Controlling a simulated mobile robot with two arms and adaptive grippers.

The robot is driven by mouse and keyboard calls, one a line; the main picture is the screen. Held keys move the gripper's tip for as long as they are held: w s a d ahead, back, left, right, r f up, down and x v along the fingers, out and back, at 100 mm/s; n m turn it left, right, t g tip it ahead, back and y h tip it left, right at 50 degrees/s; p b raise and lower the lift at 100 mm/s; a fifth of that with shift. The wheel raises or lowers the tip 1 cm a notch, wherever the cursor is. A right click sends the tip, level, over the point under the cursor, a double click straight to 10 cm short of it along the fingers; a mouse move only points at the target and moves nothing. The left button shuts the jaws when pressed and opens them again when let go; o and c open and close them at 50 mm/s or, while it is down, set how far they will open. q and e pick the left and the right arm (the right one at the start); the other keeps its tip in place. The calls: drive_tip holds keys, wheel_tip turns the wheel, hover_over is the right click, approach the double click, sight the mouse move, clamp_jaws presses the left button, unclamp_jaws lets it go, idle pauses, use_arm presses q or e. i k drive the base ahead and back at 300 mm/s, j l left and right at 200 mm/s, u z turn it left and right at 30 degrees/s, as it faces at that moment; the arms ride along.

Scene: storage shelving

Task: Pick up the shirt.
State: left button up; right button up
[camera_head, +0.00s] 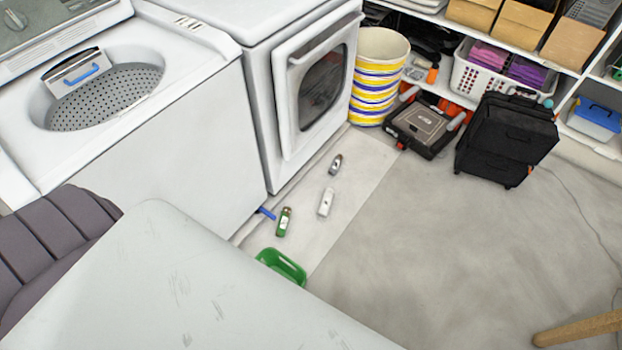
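I see nothing that I can clearly make out as a shirt. Folded pink cloth (488,55) and folded purple cloth (526,71) lie in a white perforated basket (471,80) on the shelf at the upper right. I cannot tell whether either is a shirt. Neither of my grippers shows in the head view.
A top-loading washer (150,150) stands open at left, beside a front-loading machine (290,95). Bottles (326,202) and a green basket (281,266) are on the floor. A scuffed white surface (190,285) fills the lower left. Floor (440,250) at right is mostly clear.

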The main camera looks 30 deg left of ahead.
sight(325, 205)
drive_tip(key=l+u, duration=0.15)
drive_tip(key=u, duration=0.25)
drive_tip(key=l+u, duration=0.15)
drive_tip(key=u, duration=0.25)
drive_tip(key=i+u, duration=0.15)
drive_tip(key=i, duration=0.3)
drive_tip(key=k, duration=0.6)
